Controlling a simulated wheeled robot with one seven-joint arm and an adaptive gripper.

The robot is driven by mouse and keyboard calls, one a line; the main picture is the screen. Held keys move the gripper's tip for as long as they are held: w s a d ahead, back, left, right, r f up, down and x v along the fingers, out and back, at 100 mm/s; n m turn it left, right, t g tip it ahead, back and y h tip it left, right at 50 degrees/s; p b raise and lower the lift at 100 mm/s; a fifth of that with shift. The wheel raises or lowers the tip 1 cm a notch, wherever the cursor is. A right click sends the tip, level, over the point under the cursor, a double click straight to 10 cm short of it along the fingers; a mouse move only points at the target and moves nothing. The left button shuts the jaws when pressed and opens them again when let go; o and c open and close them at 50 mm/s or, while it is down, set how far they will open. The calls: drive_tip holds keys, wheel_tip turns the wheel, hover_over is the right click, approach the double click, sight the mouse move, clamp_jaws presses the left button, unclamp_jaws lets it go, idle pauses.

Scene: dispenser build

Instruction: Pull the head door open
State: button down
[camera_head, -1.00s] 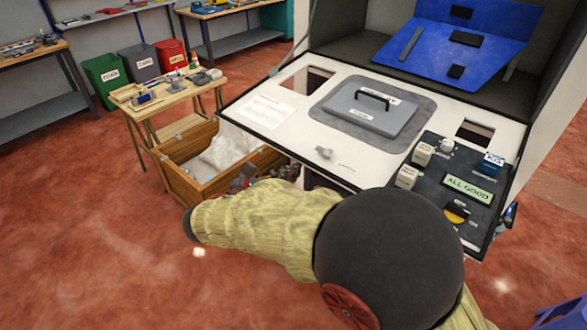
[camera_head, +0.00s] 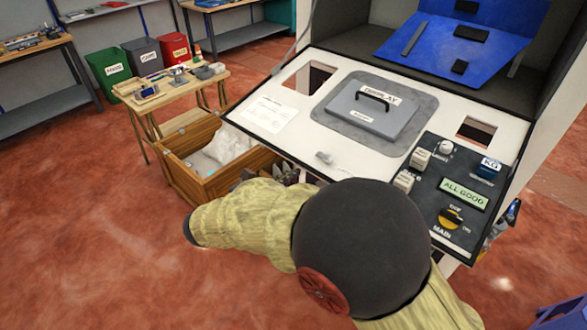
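The dispenser stands at the right with a white sloping top panel (camera_head: 300,133). A grey lid (camera_head: 371,117) with a black handle (camera_head: 377,99) lies flat in a darker grey surround on that panel. A blue panel (camera_head: 430,40) with black blocks on it sits inside the open-fronted upper housing. None of these is clearly marked as the head door, so I cannot tell which it is. My gripper (camera_head: 290,176) is low at the front of the dispenser, below the panel's front edge, mostly hidden behind my arm.
A control panel (camera_head: 441,215) with knobs and an "ALL GOOD" display is at the right. A wooden crate (camera_head: 190,190) with clear bags is left of my gripper. A small wooden table (camera_head: 155,103), coloured bins (camera_head: 107,70) and workbenches stand behind. The red floor at left is clear.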

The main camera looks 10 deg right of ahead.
drive_tip(key=p+v, duration=0.1)
drive_tip(key=v, duration=0.8)
drive_tip(key=shift+r, duration=0.35)
